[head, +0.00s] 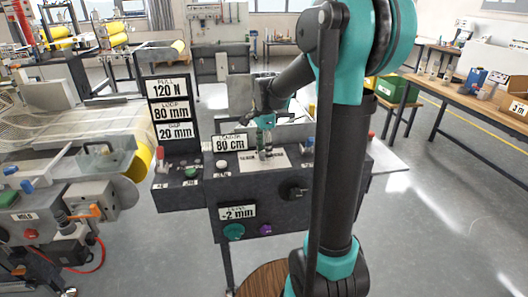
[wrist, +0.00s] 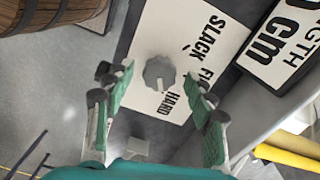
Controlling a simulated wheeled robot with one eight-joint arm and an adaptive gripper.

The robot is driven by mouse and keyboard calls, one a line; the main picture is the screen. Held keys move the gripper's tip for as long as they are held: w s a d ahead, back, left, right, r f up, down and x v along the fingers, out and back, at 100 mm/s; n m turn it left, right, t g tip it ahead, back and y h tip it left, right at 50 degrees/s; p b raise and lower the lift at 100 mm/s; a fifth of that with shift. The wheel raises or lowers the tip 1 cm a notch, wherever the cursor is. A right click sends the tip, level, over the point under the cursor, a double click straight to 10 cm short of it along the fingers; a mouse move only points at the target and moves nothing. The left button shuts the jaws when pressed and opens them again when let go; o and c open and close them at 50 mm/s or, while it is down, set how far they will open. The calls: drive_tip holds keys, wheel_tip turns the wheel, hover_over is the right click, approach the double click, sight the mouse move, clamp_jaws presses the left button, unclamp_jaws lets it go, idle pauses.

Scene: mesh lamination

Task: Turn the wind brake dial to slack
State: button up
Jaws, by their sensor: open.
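The wind brake dial (wrist: 155,70) is a small grey knob on a white plate (wrist: 150,30) marked SLACK, HARD and a partly cut-off word beginning FI. The knob's pale pointer runs toward the bottom of the wrist view, on the HARD side and away from SLACK. My gripper (wrist: 156,84) is open. Its two green fingers stand apart on the left and right of the dial in that view; I see no contact. In the head view my gripper (head: 264,150) is above the console's pale plate (head: 281,160), and the dial is too small to make out.
The dark console (head: 190,199) carries other controls, including a black knob (head: 292,190), a teal knob (head: 234,231) and a purple knob (head: 266,229). A sign reading 80 cm (head: 229,142) stands left of my gripper. A wooden barrel (wrist: 45,12) shows in the wrist view.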

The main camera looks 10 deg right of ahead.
drive_tip(key=shift+f, duration=0.35)
drive_tip(key=shift+c, duration=0.5)
drive_tip(key=c, duration=1.1)
drive_tip(key=shift+o, duration=0.2)
